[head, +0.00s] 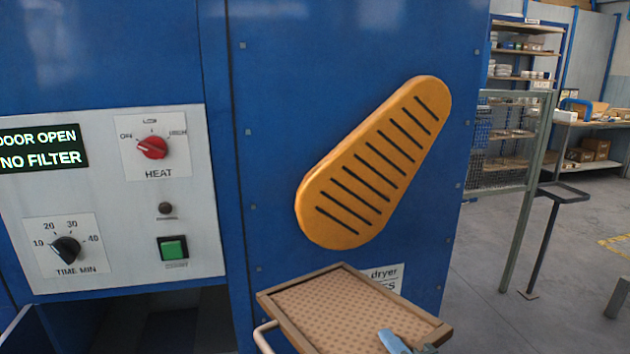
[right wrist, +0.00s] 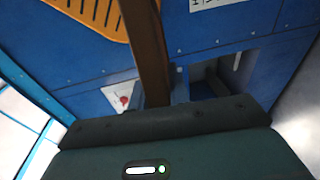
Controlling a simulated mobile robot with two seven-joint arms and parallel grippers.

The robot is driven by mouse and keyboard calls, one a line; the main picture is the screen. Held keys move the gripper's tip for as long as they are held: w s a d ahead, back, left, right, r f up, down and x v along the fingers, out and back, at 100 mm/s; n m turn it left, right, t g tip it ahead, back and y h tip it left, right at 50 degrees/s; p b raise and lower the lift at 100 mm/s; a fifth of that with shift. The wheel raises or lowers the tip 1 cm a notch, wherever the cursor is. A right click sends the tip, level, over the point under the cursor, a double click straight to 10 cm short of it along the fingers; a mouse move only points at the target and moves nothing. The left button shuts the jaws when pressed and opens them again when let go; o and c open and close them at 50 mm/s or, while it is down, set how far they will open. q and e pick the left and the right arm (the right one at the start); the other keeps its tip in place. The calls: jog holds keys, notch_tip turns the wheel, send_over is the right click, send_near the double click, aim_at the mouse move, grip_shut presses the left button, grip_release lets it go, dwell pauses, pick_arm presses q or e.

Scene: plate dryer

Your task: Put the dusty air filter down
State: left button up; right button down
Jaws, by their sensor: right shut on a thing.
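The dusty air filter (head: 350,305) is a flat panel with a brown frame, a tan dotted face and a pale handle at its left. It is held in front of the blue dryer, low in the head view. My right gripper (head: 394,342) is shut on its near right edge; one light blue finger shows over the face. In the right wrist view the filter (right wrist: 146,50) shows nearly edge-on as a brown bar rising from the gripper (right wrist: 165,92). What lies under the filter is hidden. My left gripper is not in view.
The dryer's panel (head: 110,200) reads "DOOR OPEN" and "NO FILTER". A yellow slotted cover (head: 375,165) is on the blue wall above the filter. A dark opening (head: 170,320) is below the panel. At right are a mesh fence (head: 500,145), a thin stand (head: 562,193) and open floor.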

jog(key=s+d+f+m+t+h, duration=0.1)
jog(key=s+d+f+m+h, duration=0.1)
jog(key=s+d+h, duration=0.3)
jog(key=s+d+m, duration=0.1)
jog(key=d, duration=0.1)
jog(key=shift+d+f+m, duration=0.25)
jog(key=shift+d+m, duration=0.05)
jog(key=shift+d, duration=0.05)
jog(key=shift+f, duration=0.1)
jog(key=shift+s+f, duration=0.2)
jog(key=shift+f, duration=0.3)
jog(key=shift+s+f, duration=0.2)
jog(key=shift+f, duration=0.25)
